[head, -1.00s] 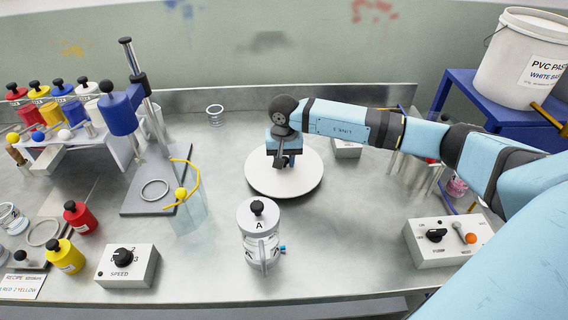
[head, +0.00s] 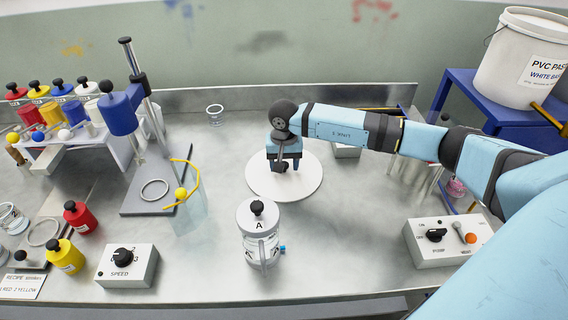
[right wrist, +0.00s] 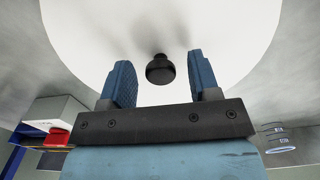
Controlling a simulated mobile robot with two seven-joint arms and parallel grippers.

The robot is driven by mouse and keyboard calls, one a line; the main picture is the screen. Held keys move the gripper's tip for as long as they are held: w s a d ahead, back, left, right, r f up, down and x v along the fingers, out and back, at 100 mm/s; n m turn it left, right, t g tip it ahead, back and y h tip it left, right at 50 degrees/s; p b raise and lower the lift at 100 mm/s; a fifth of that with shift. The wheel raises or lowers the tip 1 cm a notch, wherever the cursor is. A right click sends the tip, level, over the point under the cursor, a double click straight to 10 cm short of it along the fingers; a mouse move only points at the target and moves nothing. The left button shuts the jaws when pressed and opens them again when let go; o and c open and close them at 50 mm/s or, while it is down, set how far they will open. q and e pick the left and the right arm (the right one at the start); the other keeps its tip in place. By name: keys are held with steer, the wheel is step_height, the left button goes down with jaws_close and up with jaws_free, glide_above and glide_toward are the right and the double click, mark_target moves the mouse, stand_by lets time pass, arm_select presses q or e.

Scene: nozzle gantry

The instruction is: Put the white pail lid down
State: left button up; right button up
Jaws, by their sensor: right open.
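The white pail lid (head: 262,185) is a flat white disc lying on the metal bench in the head view, behind the canister marked A. It fills much of the right wrist view (right wrist: 75,35), with its black knob (right wrist: 160,69) in the middle. My right gripper (head: 284,166) is over the lid in the head view. In the right wrist view its two blue fingers (right wrist: 159,78) are spread apart, one on each side of the knob, with clear gaps; neither touches it. My left gripper is out of view.
The canister marked A (head: 258,232) stands just in front of the lid. A mixer stand (head: 150,190) and a clear beaker with a yellow stirrer (head: 186,212) are to the left. A control box (head: 447,241) sits at right. A white pail (head: 515,80) stands on a blue stand.

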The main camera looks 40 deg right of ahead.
step_height(320, 180, up, 12)
steer(key=shift+f+b, duration=0.15)
steer(key=shift+b, duration=0.15)
steer(key=shift+f, duration=0.1)
stand_by(0.4)
